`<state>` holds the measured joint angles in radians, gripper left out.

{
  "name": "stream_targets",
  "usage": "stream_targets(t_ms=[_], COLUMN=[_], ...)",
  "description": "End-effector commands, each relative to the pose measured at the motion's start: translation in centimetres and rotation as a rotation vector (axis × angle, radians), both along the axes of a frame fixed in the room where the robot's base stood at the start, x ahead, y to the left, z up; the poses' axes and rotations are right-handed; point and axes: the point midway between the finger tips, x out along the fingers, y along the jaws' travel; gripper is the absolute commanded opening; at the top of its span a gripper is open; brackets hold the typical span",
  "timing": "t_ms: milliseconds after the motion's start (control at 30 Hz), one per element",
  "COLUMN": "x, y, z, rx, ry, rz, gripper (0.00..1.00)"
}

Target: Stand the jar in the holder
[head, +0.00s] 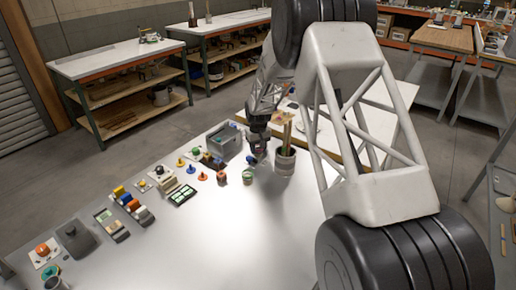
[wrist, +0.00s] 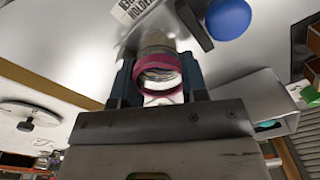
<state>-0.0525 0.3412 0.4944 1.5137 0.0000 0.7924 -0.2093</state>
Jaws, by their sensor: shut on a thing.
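My gripper (wrist: 160,85) is shut on the jar (wrist: 160,62), one finger on either side of it. In the wrist view the jar has a magenta rim around a pale, shiny end, with a brownish body behind it. In the head view my gripper (head: 257,155) is over the far part of the grey table, left of a cup with sticks; the jar is small and mostly hidden there. A white label (wrist: 133,10) with the word "HOLDER" shows at the top of the wrist view. I cannot make out the holder itself.
The cup with sticks (head: 285,163) stands close right of my gripper. A grey bin (head: 223,142) is to its left. A green-topped jar (head: 248,177) and an orange-red jar (head: 222,178) stand nearer. Several small items line the table's left side. The table's front middle (head: 240,235) is clear.

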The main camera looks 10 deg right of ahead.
Motion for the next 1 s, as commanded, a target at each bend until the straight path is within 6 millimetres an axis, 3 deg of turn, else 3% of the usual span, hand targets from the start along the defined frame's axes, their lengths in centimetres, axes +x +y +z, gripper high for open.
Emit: stream_targets(t_ms=[633, 667, 767, 1000], x=[-0.3, -0.3, -0.4, -0.4], y=[0.0, 0.0, 0.0, -0.1], z=[-1.9, -2.0, -2.1, -2.2], rx=[0.0, 0.0, -0.001, -0.001], ry=[0.008, 0.009, 0.011, 0.011], rz=[0.001, 0.001, 0.001, 0.0], gripper=[0.13, 0.45, 0.6, 0.62])
